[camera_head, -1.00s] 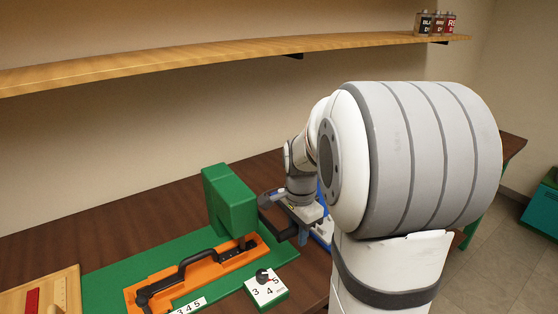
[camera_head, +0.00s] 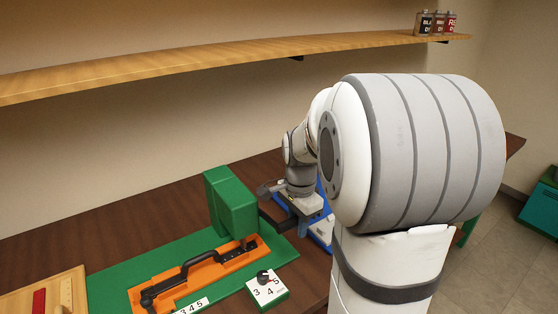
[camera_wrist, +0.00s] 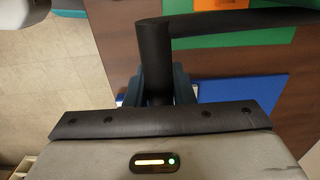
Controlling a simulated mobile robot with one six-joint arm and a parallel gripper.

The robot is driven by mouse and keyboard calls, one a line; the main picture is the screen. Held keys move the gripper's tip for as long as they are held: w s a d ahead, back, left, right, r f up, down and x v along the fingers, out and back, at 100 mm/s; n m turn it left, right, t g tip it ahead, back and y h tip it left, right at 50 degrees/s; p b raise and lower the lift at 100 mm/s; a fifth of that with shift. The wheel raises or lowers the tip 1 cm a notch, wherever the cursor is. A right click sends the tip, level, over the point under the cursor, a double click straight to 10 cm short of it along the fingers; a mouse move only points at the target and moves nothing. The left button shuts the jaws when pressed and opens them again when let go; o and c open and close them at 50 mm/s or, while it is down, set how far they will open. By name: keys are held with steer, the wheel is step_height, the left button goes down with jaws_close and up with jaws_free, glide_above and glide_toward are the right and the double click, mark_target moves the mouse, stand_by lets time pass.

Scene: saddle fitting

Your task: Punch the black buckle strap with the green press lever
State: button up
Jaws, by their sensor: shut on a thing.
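The green press (camera_head: 230,200) stands on a green base behind the orange holder (camera_head: 222,266). The black buckle strap (camera_head: 185,270) lies in the holder, its right end close to the front of the press. The dark press lever (camera_head: 273,221) sticks out to the right of the press. In the wrist view, my gripper (camera_wrist: 158,88) is shut on the upright black grip (camera_wrist: 154,50) of the lever, and a dark bar (camera_wrist: 235,22) runs right from it. In the head view, my arm hides part of the blue item behind, and the fingertips are hard to make out.
A white-topped dial box (camera_head: 266,289) with numbers sits in front of the press. A wooden board with a red strip (camera_head: 39,302) lies at the left. A blue stand (camera_head: 321,229) is beside my gripper. A shelf (camera_head: 200,68) runs above the brown bench, with several small bottles at its right end.

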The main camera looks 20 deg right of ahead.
steer(key=shift+s, duration=0.1)
steer(key=shift+o, duration=0.6)
steer(key=shift+r+p, duration=0.9)
steer(key=shift+r, duration=0.2)
steer(key=shift+w+r+p, duration=0.2)
steer(key=shift+r+p, duration=0.2)
steer(key=shift+r, duration=0.1)
steer(key=shift+w+r+p, duration=0.15)
steer(key=shift+r+p, duration=0.25)
steer(key=shift+r, duration=0.05)
steer(key=shift+c, duration=0.2)
steer(key=shift+w+a+r+p, duration=0.1)
steer(key=shift+w+r+p, duration=0.1)
steer(key=shift+r+p, duration=0.3)
steer(key=shift+w+r+p, duration=0.15)
steer(key=shift+r+p, duration=0.2)
steer(key=shift+r, duration=0.15)
steer(key=shift+c, duration=0.4)
steer(key=w+a+r+p, duration=0.1)
steer(key=w+r+p, duration=0.3)
steer(key=r+p, duration=0.1)
steer(key=shift+w+r, duration=0.25)
steer(key=shift+w, duration=0.05)
steer(key=shift+w+a+r+p, duration=0.15)
steer(key=shift+w+r+p, duration=0.35)
steer(key=shift+w+p, duration=0.05)
steer(key=o, duration=0.3)
steer(key=shift+w+r, duration=0.25)
steer(key=shift+w, duration=0.1)
